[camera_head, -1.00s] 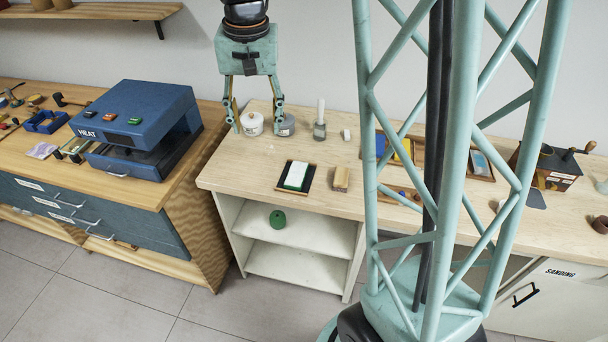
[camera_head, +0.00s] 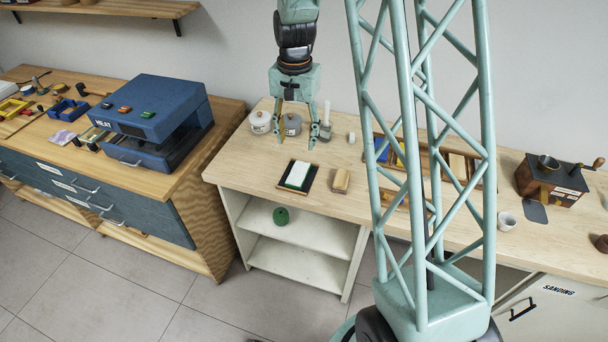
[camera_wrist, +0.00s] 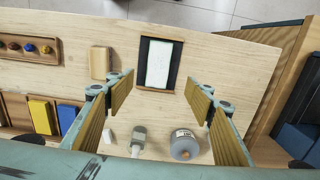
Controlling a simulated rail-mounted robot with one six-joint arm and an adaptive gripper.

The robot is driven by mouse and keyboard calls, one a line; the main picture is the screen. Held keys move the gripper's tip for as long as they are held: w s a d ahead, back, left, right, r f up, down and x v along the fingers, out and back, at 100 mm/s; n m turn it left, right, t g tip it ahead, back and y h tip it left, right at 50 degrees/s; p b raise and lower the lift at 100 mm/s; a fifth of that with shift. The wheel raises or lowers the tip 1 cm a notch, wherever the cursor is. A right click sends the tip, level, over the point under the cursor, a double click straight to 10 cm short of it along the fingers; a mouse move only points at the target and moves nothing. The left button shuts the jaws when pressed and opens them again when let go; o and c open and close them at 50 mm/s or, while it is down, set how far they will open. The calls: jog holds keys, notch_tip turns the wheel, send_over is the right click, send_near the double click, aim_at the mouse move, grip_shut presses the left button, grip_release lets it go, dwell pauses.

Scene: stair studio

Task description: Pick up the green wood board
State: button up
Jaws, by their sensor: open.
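No plainly all-green board stands out. The nearest match is a flat block (camera_head: 296,174) with a white top and a green edge, lying in a dark shallow tray (camera_head: 281,185) on the pale workbench. In the wrist view, the block (camera_wrist: 159,63) shows its white top in the dark tray (camera_wrist: 145,50), ahead between my fingers. My gripper (camera_head: 298,143) is open and empty, above the bench and behind the tray in the head view. Its spread fingers (camera_wrist: 161,84) show in the wrist view, apart from the block.
A wooden block (camera_head: 341,181) lies just right of the tray. Lidded jars (camera_head: 292,124) and a small bottle (camera_head: 325,128) stand close behind my gripper. A compartment box (camera_wrist: 40,112) is beyond the wooden block. The bench front is clear.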

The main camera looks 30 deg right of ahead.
jog(key=shift+d+f, duration=0.2)
jog(key=shift+f, duration=0.05)
jog(key=shift+f, duration=0.1)
send_over(298, 173)
jog(key=shift+w+d+f, duration=0.1)
jog(key=shift+w+f, duration=0.05)
jog(key=shift+f, duration=4.05)
jog(key=shift+f, duration=0.15)
jog(key=shift+f, duration=2.45)
jog(key=shift+c, duration=0.3)
jog(key=c, duration=0.9)
